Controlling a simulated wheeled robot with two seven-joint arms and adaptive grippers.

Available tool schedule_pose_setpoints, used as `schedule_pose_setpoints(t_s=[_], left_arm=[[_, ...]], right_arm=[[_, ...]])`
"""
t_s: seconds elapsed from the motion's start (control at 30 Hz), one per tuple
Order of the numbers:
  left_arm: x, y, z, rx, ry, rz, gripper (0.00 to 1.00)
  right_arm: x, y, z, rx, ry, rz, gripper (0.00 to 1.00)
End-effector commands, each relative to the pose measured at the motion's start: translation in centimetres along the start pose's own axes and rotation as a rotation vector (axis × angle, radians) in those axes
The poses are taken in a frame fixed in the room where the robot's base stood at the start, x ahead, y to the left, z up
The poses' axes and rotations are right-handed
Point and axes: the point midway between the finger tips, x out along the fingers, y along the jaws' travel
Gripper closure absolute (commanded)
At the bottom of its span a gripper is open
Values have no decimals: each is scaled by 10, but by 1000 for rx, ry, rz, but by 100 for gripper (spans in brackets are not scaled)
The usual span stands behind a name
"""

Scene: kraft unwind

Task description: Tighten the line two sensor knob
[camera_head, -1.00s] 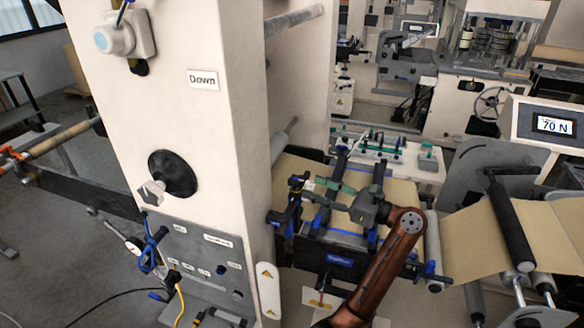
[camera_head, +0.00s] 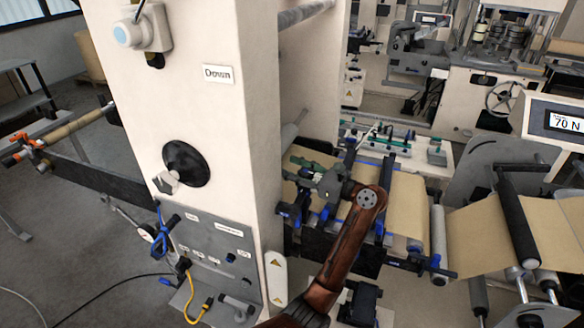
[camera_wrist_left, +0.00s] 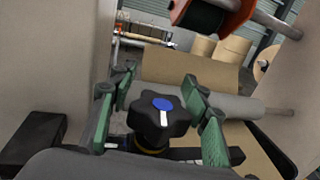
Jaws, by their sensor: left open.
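A black lobed knob (camera_wrist_left: 158,122) with a blue cap and a white mark shows in the left wrist view. It lies between the green fingers of my left gripper (camera_wrist_left: 160,76), with gaps on both sides. I cannot read a label on this knob. In the head view my left gripper (camera_head: 303,165) is open beside the cream pillar, above the brown web. The knob is not clear there, in the clutter around the gripper. My right gripper is not in view.
The cream pillar (camera_head: 255,130) stands close left of the gripper, with a black round knob (camera_head: 186,164) and a lower panel (camera_head: 208,240). Blue-marked rails cross the brown web (camera_head: 408,205). Rollers (camera_head: 517,230) and a display reading 70 N (camera_head: 565,122) are at right.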

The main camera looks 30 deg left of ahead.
Motion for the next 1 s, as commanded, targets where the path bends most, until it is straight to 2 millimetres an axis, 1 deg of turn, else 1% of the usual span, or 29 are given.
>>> schedule_pose_setpoints(t_s=[0.17,0.8,1.0], left_arm=[[0,0,0,0,0,0,57],[-1,0,0,0,0,0,100],[-2,0,0,0,1,-3,100]], right_arm=[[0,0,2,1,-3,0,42],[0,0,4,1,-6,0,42],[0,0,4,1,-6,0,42]])
